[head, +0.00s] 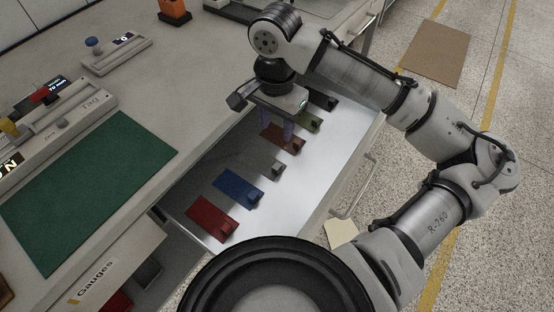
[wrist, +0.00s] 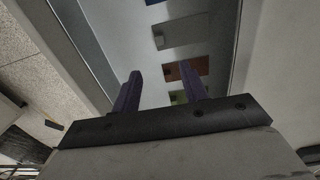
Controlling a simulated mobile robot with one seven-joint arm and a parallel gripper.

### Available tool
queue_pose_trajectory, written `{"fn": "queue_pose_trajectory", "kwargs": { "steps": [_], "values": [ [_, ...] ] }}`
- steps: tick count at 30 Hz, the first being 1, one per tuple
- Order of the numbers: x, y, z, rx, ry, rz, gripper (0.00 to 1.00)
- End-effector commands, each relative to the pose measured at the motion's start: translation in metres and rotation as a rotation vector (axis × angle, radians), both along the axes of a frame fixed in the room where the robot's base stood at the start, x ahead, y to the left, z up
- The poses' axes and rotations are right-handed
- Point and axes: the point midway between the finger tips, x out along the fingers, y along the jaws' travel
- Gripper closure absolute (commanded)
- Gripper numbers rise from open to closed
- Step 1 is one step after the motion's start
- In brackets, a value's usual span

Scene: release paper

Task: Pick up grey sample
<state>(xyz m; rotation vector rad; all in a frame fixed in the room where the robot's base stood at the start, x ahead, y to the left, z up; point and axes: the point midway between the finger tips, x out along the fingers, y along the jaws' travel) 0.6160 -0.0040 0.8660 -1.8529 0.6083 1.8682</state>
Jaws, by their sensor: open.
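The grey sample (head: 258,161) lies flat in the open drawer, between the blue sample (head: 238,187) and the brown sample (head: 282,137). It has a small dark block at its right end. In the wrist view the grey sample (wrist: 183,32) shows beyond the fingertips, above the brown sample (wrist: 188,68). My gripper (head: 281,123) is open and empty, with its purple fingers pointing down over the drawer, around the brown sample rather than the grey one. In the wrist view my gripper (wrist: 160,71) has its fingers wide apart, one fingertip overlapping the brown sample's picture. Fingertip height above the drawer floor is hard to tell.
The drawer (head: 325,170) also holds a red sample (head: 209,218), a green sample (head: 307,121) and a black sample (head: 321,99) in the same row. The bench top (head: 190,90) borders it at left, with a green mat (head: 88,188). The drawer's right side is bare.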

Motion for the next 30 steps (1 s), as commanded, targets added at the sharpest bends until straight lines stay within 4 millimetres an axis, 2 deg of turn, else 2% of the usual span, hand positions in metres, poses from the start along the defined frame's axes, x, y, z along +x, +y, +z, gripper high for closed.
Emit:
{"fn": "queue_pose_trajectory", "kwargs": {
  "steps": [1,5,8,15,18,25,30],
  "values": [
    [0.000,0.000,-0.012,0.000,-0.001,0.001,0.56],
    [0.000,0.000,-0.019,0.000,-0.001,0.001,0.56],
    [0.000,0.000,-0.033,0.001,0.000,0.000,0.56],
    [-0.001,0.001,-0.079,0.001,0.000,0.002,0.56],
    [-0.001,0.001,-0.092,0.001,-0.002,0.002,0.56],
    [-0.002,0.001,-0.108,0.001,-0.002,0.002,0.56],
    [-0.005,0.001,-0.134,0.002,-0.001,0.002,0.56]
  ]
}}
